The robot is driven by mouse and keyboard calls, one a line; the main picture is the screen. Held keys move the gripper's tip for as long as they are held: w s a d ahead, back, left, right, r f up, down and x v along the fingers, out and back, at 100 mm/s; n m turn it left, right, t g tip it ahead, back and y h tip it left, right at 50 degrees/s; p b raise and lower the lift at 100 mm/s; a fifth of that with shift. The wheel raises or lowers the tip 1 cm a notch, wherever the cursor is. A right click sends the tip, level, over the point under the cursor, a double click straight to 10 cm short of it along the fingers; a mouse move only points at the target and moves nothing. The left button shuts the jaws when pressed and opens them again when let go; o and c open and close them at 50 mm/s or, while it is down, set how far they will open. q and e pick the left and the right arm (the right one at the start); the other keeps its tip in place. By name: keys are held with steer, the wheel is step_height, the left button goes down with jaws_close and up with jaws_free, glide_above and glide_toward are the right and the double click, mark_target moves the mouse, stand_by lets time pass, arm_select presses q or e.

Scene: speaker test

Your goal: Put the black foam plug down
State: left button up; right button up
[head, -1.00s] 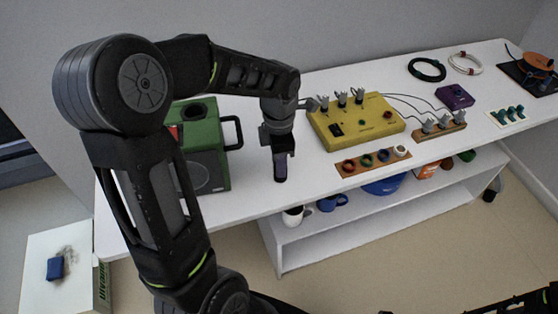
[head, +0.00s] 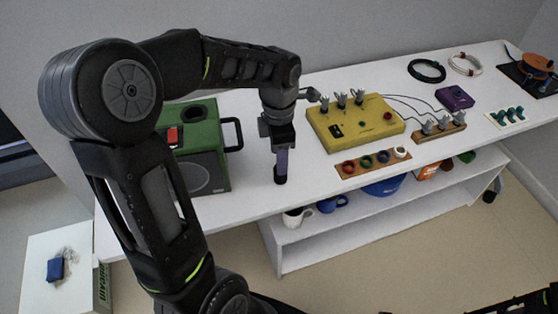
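My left gripper (head: 281,163) points down over the front part of the white table (head: 250,199), right of the green box. A small dark piece, apparently the black foam plug (head: 280,179), shows at the lower end of the fingers, at the tabletop. The fingers are seen edge-on, so I cannot tell whether they are shut on it or apart from it. My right gripper is out of view; only a dark part of my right arm shows at the bottom right corner.
The green box (head: 207,150) with a handle stands close left of the gripper. A yellow box (head: 350,128) with knobs and a wooden strip (head: 347,171) of coloured rings lie to the right. Mugs (head: 331,203) stand on the shelf below. Bare tabletop lies around the gripper.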

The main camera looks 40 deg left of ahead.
arm_select(q)
step_height(320, 180, up, 9)
steer(key=shift+f, duration=0.1)
stand_by(0.7)
